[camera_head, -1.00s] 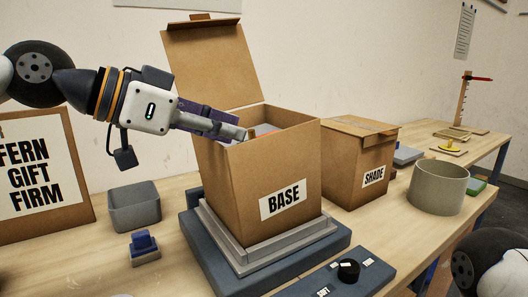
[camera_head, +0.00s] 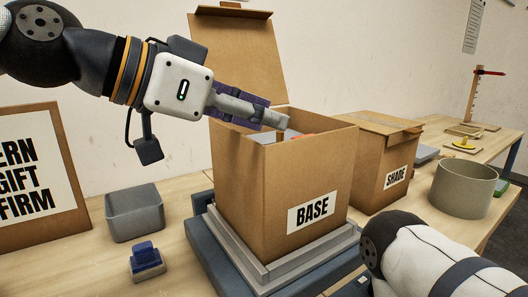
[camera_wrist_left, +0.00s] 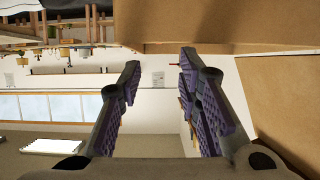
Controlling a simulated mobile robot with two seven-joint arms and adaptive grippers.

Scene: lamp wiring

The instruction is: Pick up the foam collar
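The open cardboard box marked BASE (camera_head: 300,175) stands upright on a stepped grey stand. Just inside its mouth a grey edge (camera_head: 268,137) and a small orange-red piece (camera_head: 303,132) show. I cannot tell whether either is the foam collar; the rest of the inside is hidden by the walls. My left gripper (camera_head: 284,118) reaches over the left rim, its tips above the box mouth. In the left wrist view its two purple-padded fingers (camera_wrist_left: 160,62) are apart with nothing between them. My right gripper is out of view; only my right arm shows at lower right.
The raised lid (camera_head: 240,55) stands behind the gripper. A box marked SHADE (camera_head: 372,165) stands close on the right, with a round grey-green container (camera_head: 464,188) beyond it. A grey bin (camera_head: 134,212) and a blue-topped block (camera_head: 146,262) are at left.

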